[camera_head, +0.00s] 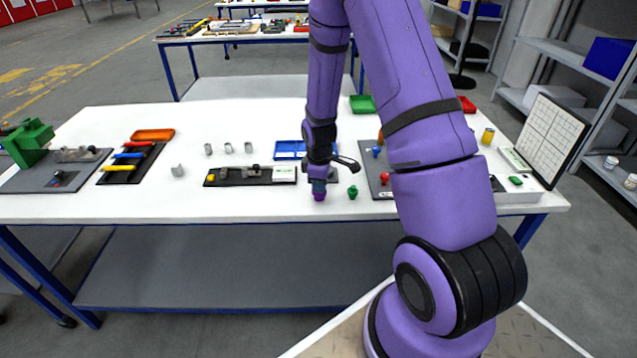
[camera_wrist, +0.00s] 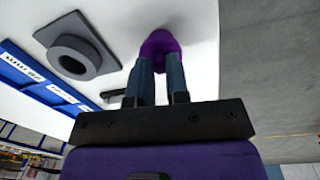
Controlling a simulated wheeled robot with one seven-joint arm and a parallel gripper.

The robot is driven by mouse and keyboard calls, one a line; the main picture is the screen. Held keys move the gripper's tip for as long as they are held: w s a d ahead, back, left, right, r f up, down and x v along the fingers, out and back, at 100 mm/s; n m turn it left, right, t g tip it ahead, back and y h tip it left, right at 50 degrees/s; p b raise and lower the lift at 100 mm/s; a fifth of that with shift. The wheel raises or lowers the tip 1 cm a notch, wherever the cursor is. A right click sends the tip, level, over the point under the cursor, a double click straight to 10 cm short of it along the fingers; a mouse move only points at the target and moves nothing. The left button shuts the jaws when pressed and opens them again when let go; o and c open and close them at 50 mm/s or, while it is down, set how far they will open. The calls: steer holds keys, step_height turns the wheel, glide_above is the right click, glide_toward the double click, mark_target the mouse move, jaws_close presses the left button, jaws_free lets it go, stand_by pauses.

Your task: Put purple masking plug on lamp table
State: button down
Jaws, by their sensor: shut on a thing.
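The purple masking plug (camera_head: 319,196) is at the tip of my gripper (camera_head: 319,187), low over the front part of the white worktable (camera_head: 250,205). In the wrist view the plug (camera_wrist: 160,45) sits between the ends of the two fingers of my gripper (camera_wrist: 160,68), which are shut on it. The fingers hide part of the plug. I cannot tell whether its bottom touches the white surface. No lamp is clearly seen, so I cannot tell which table is the lamp table.
A green plug (camera_head: 353,192) stands just right of my gripper. Red (camera_head: 385,177) and blue (camera_head: 376,151) plugs are on a grey board. A black fixture (camera_head: 225,178) lies left, a blue tray (camera_head: 290,149) behind. A grey ringed block (camera_wrist: 82,52) is near the fingers.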

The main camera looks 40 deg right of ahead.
steer(key=c, duration=1.1)
jaws_free()
steer(key=s+a+r+m+t, duration=0.1)
steer(key=s+a+r, duration=0.1)
steer(key=r, duration=0.9)
steer(key=s+a+r+m, duration=0.1)
steer(key=a+r, duration=0.1)
steer(key=r, duration=0.8)
steer(key=s+a+r+m+t, duration=0.2)
steer(key=s+a+r+m, duration=0.1)
steer(key=s+r, duration=0.6)
steer(key=s+a+r+m+t, duration=0.1)
steer(key=s+a+r+m, duration=0.3)
steer(key=s+r, duration=0.5)
steer(key=shift+s+a+r+t, duration=0.15)
steer(key=shift+s+a+t, duration=0.45)
steer(key=shift+s, duration=1.9)
steer(key=shift+a, duration=0.2)
